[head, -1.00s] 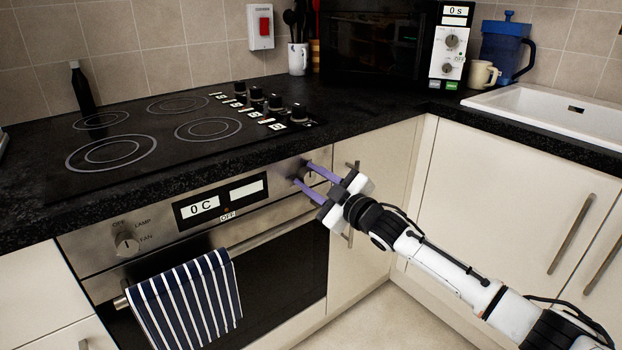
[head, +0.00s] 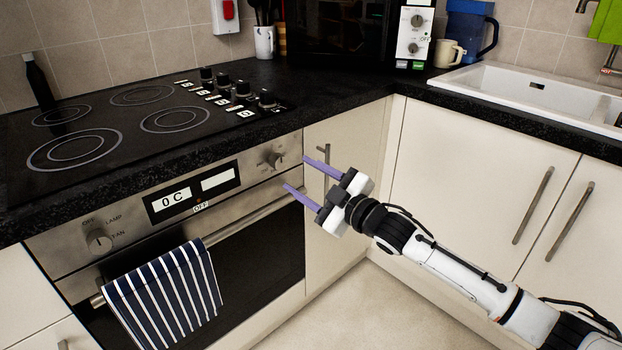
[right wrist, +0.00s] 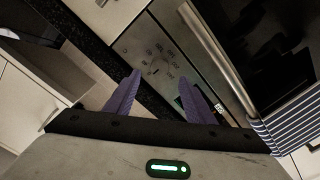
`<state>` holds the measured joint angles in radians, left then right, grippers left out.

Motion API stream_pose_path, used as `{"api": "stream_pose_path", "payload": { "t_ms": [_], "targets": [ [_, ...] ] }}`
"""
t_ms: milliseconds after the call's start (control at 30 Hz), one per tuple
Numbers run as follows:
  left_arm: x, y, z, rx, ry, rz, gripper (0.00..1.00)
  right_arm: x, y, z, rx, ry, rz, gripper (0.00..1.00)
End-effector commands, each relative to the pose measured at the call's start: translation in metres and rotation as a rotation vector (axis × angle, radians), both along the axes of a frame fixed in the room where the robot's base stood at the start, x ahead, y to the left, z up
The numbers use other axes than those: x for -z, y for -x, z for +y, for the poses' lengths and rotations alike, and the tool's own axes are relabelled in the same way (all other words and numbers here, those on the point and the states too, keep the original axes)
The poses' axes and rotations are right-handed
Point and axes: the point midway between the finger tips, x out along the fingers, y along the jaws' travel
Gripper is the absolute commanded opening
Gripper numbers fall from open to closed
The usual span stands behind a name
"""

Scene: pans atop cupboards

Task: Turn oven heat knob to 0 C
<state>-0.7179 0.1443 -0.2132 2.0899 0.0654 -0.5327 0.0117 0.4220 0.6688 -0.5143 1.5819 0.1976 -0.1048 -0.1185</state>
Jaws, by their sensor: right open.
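The oven heat knob (head: 270,157) sits at the right end of the steel oven panel in the head view. It also shows in the right wrist view (right wrist: 158,68), ahead of the fingers. The oven display (head: 172,200) reads 0 C, with an OFF label below it. My right gripper (head: 303,174) is open and empty, its purple fingers apart, just right of and in front of the knob without touching it. The fingers show at the bottom of the right wrist view (right wrist: 160,93). A second knob (head: 100,242), marked LAMP and FAN, is at the panel's left end. My left gripper is not in view.
The oven handle (head: 235,233) juts out below the panel, with a striped towel (head: 167,300) over it. The dark worktop edge (head: 200,146) overhangs above. Hob knobs (head: 243,88) stand on top. Cream cupboards (head: 470,180) are to the right, with open floor in front.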

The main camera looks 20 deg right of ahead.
Motion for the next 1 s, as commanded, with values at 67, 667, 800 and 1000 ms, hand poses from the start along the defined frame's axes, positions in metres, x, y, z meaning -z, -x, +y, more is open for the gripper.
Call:
{"api": "stream_pose_path", "payload": {
  "t_ms": [67, 667, 800, 1000],
  "targets": [
    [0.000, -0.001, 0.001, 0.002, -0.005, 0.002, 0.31, 0.001, 0.011, -0.004, 0.000, 0.001, 0.002, 0.49],
    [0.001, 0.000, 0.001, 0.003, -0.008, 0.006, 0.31, 0.000, 0.023, -0.008, -0.001, 0.001, -0.001, 0.49],
    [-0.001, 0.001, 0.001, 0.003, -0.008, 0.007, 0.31, 0.003, 0.026, -0.006, -0.001, -0.006, 0.010, 0.49],
    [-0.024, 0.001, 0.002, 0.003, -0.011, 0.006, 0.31, 0.060, 0.072, 0.027, 0.010, -0.109, 0.183, 0.49]
  ]
}}
